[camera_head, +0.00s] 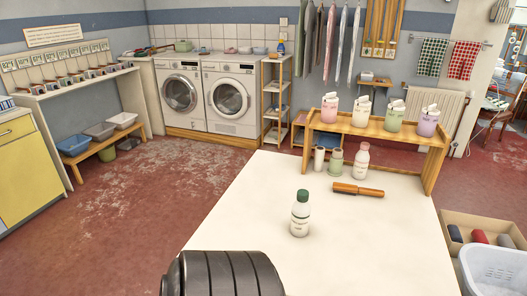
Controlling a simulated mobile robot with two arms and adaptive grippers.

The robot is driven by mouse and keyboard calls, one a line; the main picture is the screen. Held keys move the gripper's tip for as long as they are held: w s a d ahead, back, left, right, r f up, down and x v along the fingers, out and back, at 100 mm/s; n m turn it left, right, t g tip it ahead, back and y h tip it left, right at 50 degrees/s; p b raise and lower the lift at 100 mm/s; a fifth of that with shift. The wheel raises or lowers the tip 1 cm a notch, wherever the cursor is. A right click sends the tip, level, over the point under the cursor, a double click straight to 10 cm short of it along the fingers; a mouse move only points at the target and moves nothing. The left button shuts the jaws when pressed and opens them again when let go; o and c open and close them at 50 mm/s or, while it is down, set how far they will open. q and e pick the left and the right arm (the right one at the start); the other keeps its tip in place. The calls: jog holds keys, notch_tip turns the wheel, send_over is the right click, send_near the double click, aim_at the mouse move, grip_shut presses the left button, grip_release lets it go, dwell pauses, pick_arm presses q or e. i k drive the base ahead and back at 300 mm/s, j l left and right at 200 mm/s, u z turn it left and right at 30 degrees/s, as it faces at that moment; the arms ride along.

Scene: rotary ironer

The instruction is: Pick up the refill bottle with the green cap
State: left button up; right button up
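The refill bottle with the green cap (300,215) is a small white bottle with a dark green cap and a label. It stands upright on the white table (262,185), near the middle, with clear tabletop around it. Neither of my grippers is in view.
A wooden riser (385,132) at the table's back holds several pump dispensers. A pink-capped bottle (361,162), a pale green bottle (336,163) and a white bottle (319,159) stand by it. An orange-brown rod-shaped object (357,190) lies in front. A white basket (492,270) stands at right.

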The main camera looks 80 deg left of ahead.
aim_at(301, 212)
jog(key=u, duration=2)
jog(key=i+j+z, duration=0.1)
jog(key=j+z, duration=1.15)
